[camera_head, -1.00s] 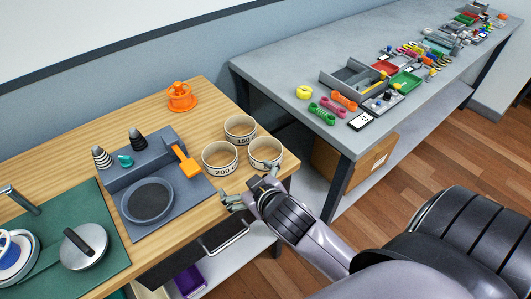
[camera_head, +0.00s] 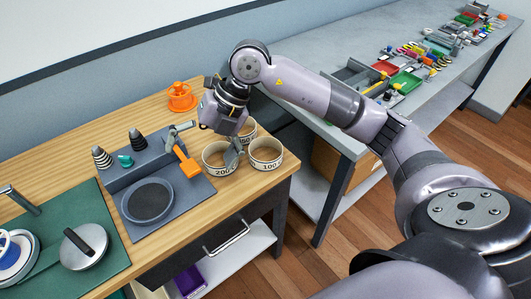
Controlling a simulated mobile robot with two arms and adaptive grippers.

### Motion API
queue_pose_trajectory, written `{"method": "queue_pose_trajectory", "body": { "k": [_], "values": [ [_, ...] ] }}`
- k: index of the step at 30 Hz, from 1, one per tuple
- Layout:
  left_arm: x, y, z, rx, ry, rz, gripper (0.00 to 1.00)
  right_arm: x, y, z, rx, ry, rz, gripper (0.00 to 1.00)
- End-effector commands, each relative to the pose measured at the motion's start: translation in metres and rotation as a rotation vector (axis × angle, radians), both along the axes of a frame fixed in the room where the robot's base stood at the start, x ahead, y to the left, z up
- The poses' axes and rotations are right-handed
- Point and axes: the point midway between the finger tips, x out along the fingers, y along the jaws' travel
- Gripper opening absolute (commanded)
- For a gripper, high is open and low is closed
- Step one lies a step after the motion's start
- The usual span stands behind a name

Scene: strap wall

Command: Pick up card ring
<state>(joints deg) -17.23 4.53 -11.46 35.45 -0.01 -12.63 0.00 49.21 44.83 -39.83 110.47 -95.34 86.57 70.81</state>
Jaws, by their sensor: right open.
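Three pale card rings with dark numbers stand close together at the right end of the wooden bench. The ring marked 200 (camera_head: 221,172) is at the left, the ring marked 100 (camera_head: 267,166) is at the right. The third ring (camera_head: 250,129) is behind them and partly hidden by my right gripper. My right gripper (camera_head: 207,146) points down with its fingers spread wide and empty. One finger is over or at the ring marked 200; I cannot tell whether it touches. My left gripper is not in view.
A grey stand with an orange handle (camera_head: 188,164) and a round dark dish (camera_head: 148,200) is left of the rings. An orange stacked part (camera_head: 181,97) stands behind. A green mat (camera_head: 85,271) lies at the left. The grey table (camera_head: 310,55) holds many small items.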

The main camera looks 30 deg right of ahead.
Motion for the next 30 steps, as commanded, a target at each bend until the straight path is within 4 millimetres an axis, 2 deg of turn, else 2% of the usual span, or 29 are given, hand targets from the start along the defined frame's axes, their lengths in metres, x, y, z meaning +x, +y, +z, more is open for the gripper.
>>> {"method": "queue_pose_trajectory", "body": {
  "k": [1, 3, 6, 9, 11, 14, 16, 24, 30],
  "values": [
    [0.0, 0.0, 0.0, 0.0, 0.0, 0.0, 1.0, 0.01, -0.039, 0.002, -0.146, 0.008, -0.07, 1.0],
    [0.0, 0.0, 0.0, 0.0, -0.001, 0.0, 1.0, 0.017, -0.085, 0.006, -0.314, 0.03, -0.168, 1.0],
    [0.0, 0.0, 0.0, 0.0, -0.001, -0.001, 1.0, 0.019, -0.135, 0.018, -0.484, 0.056, -0.29, 1.0],
    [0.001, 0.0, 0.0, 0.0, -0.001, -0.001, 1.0, 0.018, -0.163, 0.026, -0.578, 0.074, -0.37, 1.0],
    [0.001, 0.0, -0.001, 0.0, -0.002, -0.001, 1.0, 0.017, -0.171, 0.026, -0.605, 0.082, -0.392, 1.0],
    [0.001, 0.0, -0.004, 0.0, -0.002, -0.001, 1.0, 0.017, -0.176, 0.014, -0.618, 0.088, -0.403, 1.0],
    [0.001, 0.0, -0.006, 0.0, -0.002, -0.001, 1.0, 0.018, -0.176, 0.001, -0.617, 0.09, -0.401, 1.0],
    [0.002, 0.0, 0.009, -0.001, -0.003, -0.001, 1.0, 0.024, -0.183, -0.054, -0.618, 0.09, -0.399, 1.0],
    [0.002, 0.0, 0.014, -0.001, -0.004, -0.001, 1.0, 0.029, -0.185, -0.083, -0.615, 0.087, -0.399, 1.0]
  ]
}}
